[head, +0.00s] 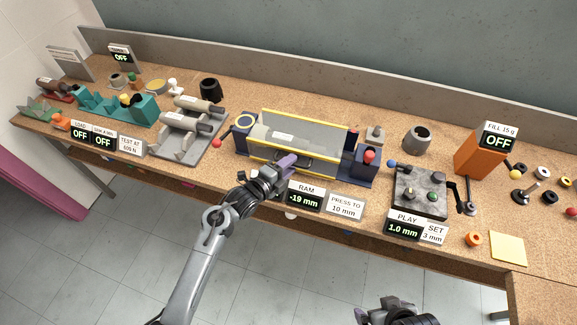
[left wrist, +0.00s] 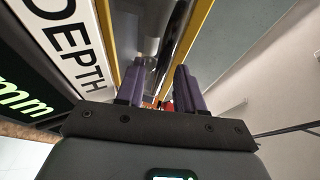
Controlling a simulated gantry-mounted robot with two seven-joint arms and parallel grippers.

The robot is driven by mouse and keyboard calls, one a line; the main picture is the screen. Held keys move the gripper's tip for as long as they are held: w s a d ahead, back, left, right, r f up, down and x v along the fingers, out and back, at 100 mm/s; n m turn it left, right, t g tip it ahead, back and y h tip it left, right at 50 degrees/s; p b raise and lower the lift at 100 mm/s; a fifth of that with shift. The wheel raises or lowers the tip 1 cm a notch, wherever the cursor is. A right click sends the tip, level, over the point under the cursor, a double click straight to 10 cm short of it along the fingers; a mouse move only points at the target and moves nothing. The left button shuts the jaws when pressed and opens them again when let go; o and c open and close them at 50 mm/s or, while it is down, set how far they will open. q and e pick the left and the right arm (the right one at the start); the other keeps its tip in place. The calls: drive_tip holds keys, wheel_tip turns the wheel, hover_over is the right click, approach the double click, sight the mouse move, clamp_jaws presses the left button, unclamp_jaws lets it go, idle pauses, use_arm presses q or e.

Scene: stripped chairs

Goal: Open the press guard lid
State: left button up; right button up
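The press guard lid (head: 318,140) is a see-through grey panel with yellow edges. It lies over the dark blue press (head: 360,170) in the middle of the bench and looks shut. My left gripper (head: 288,163) is at the lid's front yellow edge; whether it touches cannot be told. In the left wrist view its two purple fingers (left wrist: 160,88) stand apart with nothing clearly between them. A yellow edge (left wrist: 196,32) of the lid runs beyond them. My right gripper (head: 398,304) is low in the head view, away from the bench; its finger gap is unclear.
The RAM display (head: 305,197) reading -19 mm and a "PRESS TO 10 mm" sign (head: 346,206) stand close in front of the press. A red knob (head: 369,156) is at its right end. A grey roller fixture (head: 188,130) stands left, a gauge plate (head: 420,190) right.

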use_arm(q)
clamp_jaws()
idle(0.5)
